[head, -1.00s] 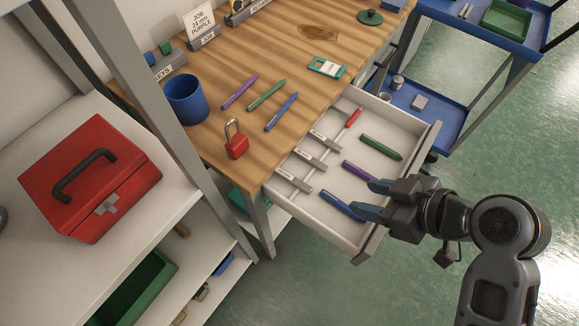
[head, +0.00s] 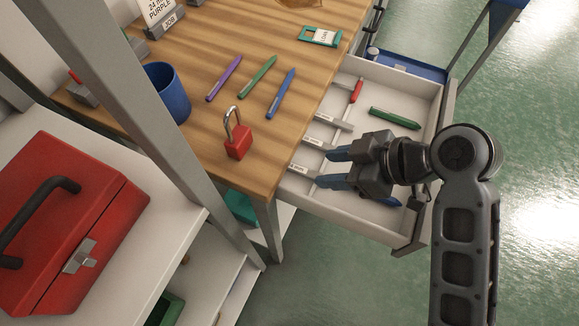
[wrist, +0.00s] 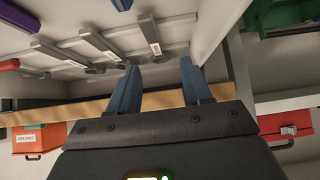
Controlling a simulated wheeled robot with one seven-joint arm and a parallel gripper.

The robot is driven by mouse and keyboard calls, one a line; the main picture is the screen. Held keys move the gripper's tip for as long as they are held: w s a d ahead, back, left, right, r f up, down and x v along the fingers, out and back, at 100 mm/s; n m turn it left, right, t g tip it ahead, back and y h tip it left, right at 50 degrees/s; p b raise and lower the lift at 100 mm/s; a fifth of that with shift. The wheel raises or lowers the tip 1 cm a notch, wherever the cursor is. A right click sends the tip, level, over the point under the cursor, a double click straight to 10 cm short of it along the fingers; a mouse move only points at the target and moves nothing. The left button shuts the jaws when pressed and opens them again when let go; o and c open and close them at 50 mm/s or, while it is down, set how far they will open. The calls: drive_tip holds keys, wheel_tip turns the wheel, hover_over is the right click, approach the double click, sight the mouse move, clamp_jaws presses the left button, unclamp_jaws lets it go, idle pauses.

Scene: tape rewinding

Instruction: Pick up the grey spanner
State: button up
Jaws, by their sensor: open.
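Several grey spanners lie side by side in the open drawer, each with a small white label. In the head view I see a far one (head: 336,122), a middle one (head: 313,143) and a near one (head: 297,169). The wrist view shows the nearest to my fingers (wrist: 148,28) and others to its left (wrist: 98,40). The label text is too small to read. My gripper (head: 326,168) is open and empty over the drawer, its blue fingers (wrist: 158,66) pointing towards the spanners. It hides part of the drawer in the head view.
The drawer (head: 437,165) also holds a green marker (head: 394,118), a red one (head: 356,90) and a partly hidden blue one (head: 391,201). The wooden bench (head: 205,130) bears a red padlock (head: 238,140), pens and a blue cup (head: 168,92). A red toolbox (head: 70,215) stands left.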

sight(296, 167)
drive_tip(key=x, duration=0.7)
drive_tip(key=shift+w+a, duration=0.15)
drive_tip(key=shift+w, duration=0.25)
drive_tip(key=shift+c, duration=0.2)
clamp_jaws()
